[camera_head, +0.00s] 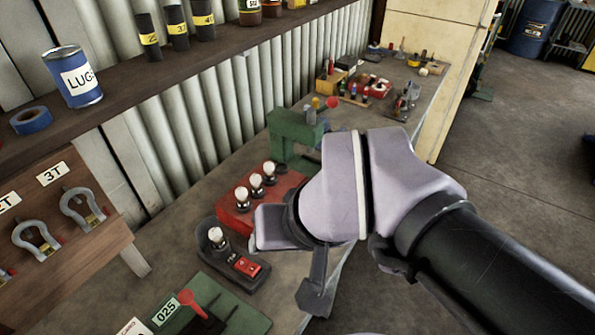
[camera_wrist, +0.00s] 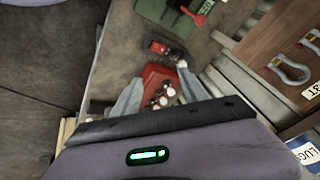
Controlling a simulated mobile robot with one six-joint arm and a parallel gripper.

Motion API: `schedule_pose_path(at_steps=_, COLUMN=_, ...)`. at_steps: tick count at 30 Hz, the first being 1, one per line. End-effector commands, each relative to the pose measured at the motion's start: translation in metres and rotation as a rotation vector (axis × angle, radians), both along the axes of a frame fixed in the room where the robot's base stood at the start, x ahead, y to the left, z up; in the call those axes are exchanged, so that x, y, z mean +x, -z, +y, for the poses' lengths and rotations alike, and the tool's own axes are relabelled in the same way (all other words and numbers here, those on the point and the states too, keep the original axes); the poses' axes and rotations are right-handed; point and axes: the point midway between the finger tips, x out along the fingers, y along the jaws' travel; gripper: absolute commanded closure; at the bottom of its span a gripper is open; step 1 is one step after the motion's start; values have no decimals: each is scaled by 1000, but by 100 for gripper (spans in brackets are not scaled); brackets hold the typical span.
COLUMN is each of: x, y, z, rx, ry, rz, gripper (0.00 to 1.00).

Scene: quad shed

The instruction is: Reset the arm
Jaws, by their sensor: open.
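My gripper (camera_wrist: 158,74) is open in the wrist view, its two grey fingers spread apart and pointing toward the bench. I see nothing held between them. The red block (camera_wrist: 153,72) with several pale round-topped pieces shows between and behind the fingers. In the head view my arm comes in from the right and bends over the bench's front edge. One dark finger (camera_head: 317,286) shows there below the wrist; the other is not clear. The red block (camera_head: 232,220) is left of my wrist, partly hidden by it.
A dark holder (camera_head: 209,238) with a ball-topped piece, a green base (camera_head: 235,312) with a red lever and a green press (camera_head: 285,130) stand on the bench. A rack of shackles (camera_head: 100,255) and a shelf (camera_head: 130,70) with cans are left. Open floor (camera_head: 520,140) lies right.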

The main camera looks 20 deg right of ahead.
Motion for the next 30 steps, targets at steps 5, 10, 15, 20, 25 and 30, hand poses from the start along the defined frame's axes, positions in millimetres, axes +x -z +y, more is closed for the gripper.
schedule_pose_path(at_steps=5, x=-22, y=11, z=-4, rx=73, ry=139, rz=-35, gripper=48)
schedule_pose_path(at_steps=10, x=-21, y=11, z=-4, rx=74, ry=139, rz=-33, gripper=48)
schedule_pose_path(at_steps=15, x=-21, y=39, z=-4, rx=73, ry=137, rz=-33, gripper=48)
schedule_pose_path(at_steps=20, x=-21, y=83, z=-4, rx=72, ry=137, rz=-32, gripper=48)
schedule_pose_path(at_steps=25, x=-21, y=73, z=-4, rx=72, ry=136, rz=-33, gripper=48)
schedule_pose_path(at_steps=30, x=-21, y=72, z=-4, rx=72, ry=135, rz=-32, gripper=48)
